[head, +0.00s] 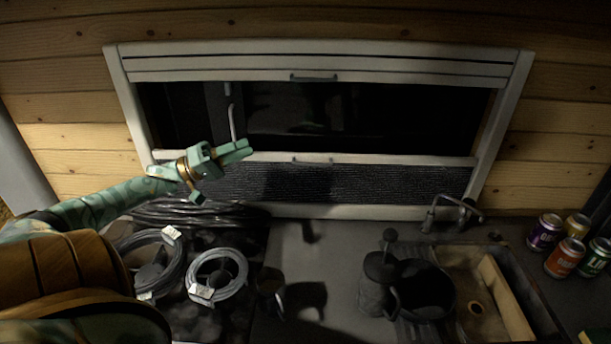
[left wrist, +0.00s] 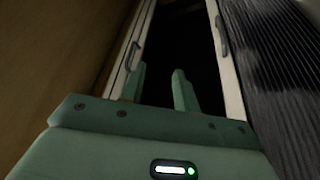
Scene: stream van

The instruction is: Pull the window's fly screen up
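The fly screen (head: 370,183) is a dark ribbed mesh across the lower part of the window, topped by a white bar with a small handle (head: 312,160). In the left wrist view the mesh (left wrist: 275,65) is on the right, with its bar handle (left wrist: 222,35) beside it. My left gripper (head: 247,149) is in front of the window, just above the left part of the screen bar and left of the handle. In the left wrist view its two fingers (left wrist: 160,82) stand apart with nothing between them. My right gripper is not in view.
A blind at the window top has its own handle (head: 314,77). Below the window are cable coils (head: 217,278), a dark kettle-like pot (head: 381,275), a sink (head: 500,310) with a tap (head: 455,205), and several cans (head: 564,257). The counter between coils and pot is partly clear.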

